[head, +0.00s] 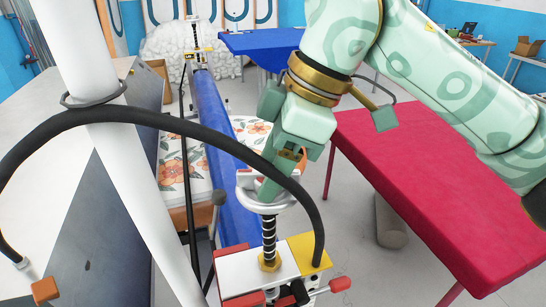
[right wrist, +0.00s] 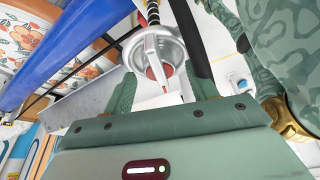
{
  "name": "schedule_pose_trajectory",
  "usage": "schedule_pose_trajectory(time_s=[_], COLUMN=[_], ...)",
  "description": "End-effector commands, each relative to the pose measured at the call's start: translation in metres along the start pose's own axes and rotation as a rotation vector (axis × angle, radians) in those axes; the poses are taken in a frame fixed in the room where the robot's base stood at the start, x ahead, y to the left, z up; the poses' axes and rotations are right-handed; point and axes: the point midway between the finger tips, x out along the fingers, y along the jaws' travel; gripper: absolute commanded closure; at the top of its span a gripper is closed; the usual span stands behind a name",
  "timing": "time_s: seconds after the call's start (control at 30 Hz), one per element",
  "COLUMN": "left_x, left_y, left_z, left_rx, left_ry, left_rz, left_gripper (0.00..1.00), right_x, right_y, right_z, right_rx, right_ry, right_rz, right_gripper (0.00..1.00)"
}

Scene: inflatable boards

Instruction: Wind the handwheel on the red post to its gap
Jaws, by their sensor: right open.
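The pale grey handwheel (head: 284,203) sits on top of a dark threaded screw (head: 268,236) with a brass nut at its foot. The screw stands on a white and yellow block with red parts (head: 238,299) at the bottom of the head view. My right gripper (head: 284,176) is at the handwheel from above, its fingers partly hidden there. In the right wrist view the handwheel (right wrist: 160,45), with a red hub, lies between and beyond the open fingers. I cannot tell whether a finger touches it. My left gripper is out of view.
A black hose (head: 180,122) arches across in front of a white pole (head: 110,140). A long blue roll (head: 216,120) runs behind the handwheel. A red table (head: 420,170) stands at the right, with a grey cylinder (head: 390,222) on the floor beneath it.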

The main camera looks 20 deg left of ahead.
Motion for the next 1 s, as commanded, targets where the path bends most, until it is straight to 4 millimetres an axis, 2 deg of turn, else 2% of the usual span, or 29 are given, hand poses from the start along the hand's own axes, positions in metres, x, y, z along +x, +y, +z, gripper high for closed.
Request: schedule_pose_trajectory(time_s=[0.13,0.17,0.3,0.67,1.0], left_x=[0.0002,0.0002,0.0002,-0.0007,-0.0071], left_y=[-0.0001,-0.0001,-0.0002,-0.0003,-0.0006], left_z=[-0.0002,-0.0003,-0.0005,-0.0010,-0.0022], left_rx=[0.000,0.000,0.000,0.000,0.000], left_ry=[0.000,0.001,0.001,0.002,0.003], left_rz=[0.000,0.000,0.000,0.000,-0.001], left_gripper=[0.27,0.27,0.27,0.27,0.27], right_x=[0.0001,0.0000,-0.0002,-0.0012,-0.0022], right_y=[0.0000,0.0000,0.0001,0.0006,0.0025], right_z=[0.0000,0.0000,0.0000,-0.0001,-0.0007], right_rx=[0.000,0.000,0.000,-0.032,-0.232], right_ry=[0.000,0.000,0.000,-0.001,-0.003], right_rz=[0.000,0.000,0.000,-0.013,-0.093], right_gripper=[0.42,0.48,0.87,0.87,0.87])
